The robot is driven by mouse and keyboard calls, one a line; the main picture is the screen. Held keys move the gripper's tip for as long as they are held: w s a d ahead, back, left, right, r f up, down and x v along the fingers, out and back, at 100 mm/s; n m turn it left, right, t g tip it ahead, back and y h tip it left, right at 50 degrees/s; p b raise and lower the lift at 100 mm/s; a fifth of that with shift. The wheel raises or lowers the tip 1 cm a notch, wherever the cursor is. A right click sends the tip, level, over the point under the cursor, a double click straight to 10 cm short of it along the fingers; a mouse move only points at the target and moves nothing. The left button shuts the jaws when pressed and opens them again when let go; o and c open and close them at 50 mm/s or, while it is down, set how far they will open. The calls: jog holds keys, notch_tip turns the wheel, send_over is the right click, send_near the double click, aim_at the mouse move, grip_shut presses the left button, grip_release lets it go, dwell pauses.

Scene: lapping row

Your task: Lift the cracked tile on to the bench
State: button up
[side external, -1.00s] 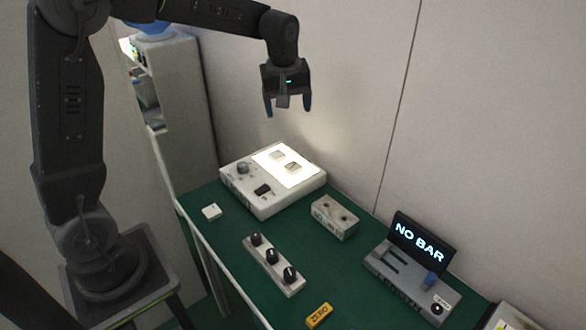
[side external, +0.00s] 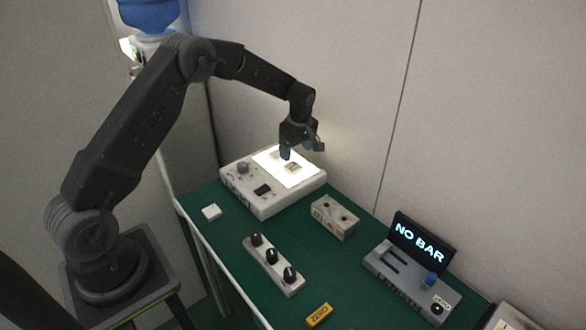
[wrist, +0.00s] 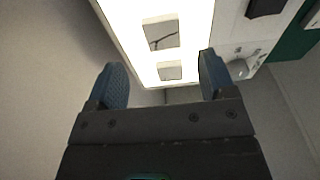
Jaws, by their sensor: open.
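The cracked tile (side external: 293,167) lies on the lit panel of the white light box (side external: 280,204). In the wrist view the cracked tile (wrist: 160,33) is a pale square with a dark branching crack. A second, plain-looking tile (wrist: 170,70) lies on the same panel, nearer my fingers in that view. My gripper (side external: 302,150) is open and empty, low over the panel's far part. Its two blue fingertips (wrist: 162,68) are spread apart in the wrist view. The green-topped bench (side external: 330,275) carries the light box.
Walls rise close behind.

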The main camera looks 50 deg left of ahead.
aim_at(293, 166)
jog(key=shift+s+a+f, duration=0.1)
jog(key=shift+a+f, duration=0.05)
jog(key=shift+f, duration=0.9)
jog(key=shift+a+f, duration=0.2)
jog(key=shift+f, duration=0.8)
jog(key=shift+s+a+f, duration=0.1)
jog(key=shift+a+f, duration=0.05)
jog(key=shift+f, duration=0.9)
jog(key=c, duration=1)
jog(key=shift+c, duration=0.2)
jog(key=shift+r, duration=0.1)
